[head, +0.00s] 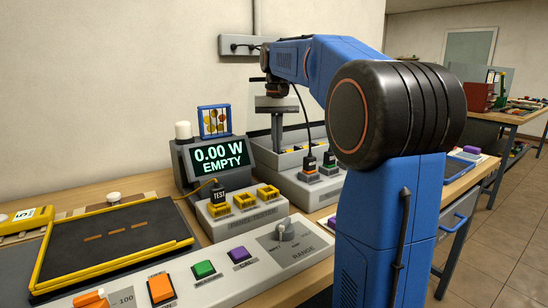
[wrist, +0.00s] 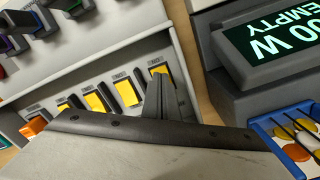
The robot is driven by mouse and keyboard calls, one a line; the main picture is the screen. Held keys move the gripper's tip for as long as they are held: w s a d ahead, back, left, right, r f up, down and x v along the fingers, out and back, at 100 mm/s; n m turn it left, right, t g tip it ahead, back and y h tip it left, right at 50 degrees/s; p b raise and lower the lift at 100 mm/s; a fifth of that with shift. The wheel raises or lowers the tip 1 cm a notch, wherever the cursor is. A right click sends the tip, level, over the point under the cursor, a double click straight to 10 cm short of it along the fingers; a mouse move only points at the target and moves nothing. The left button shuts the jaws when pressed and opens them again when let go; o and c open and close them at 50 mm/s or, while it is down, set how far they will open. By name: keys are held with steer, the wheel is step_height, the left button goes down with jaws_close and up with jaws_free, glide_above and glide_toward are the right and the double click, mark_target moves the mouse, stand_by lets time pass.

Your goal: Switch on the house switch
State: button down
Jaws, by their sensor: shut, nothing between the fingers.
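A pale grey switch box (wrist: 85,65) fills the left of the wrist view. It has a row of yellow rectangular switches and one orange switch (wrist: 34,125). The labels by the switches are too small to read, so I cannot tell which is the house switch. My gripper (wrist: 164,88) is shut and empty. Its fingertips are at the yellow switch (wrist: 160,72) at the right end of the row and partly cover it; I cannot tell whether they touch. In the head view my gripper (head: 277,143) points down over the box (head: 262,153), behind the display.
The display (head: 222,155) reads 0.00 W EMPTY. A blue-framed rack (head: 214,121) stands on it, also seen in the wrist view (wrist: 290,135). A test box (head: 235,218) and button console (head: 200,275) lie in front.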

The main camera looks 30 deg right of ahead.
steer(key=shift+r, duration=2.7)
steer(key=shift+s, duration=0.15)
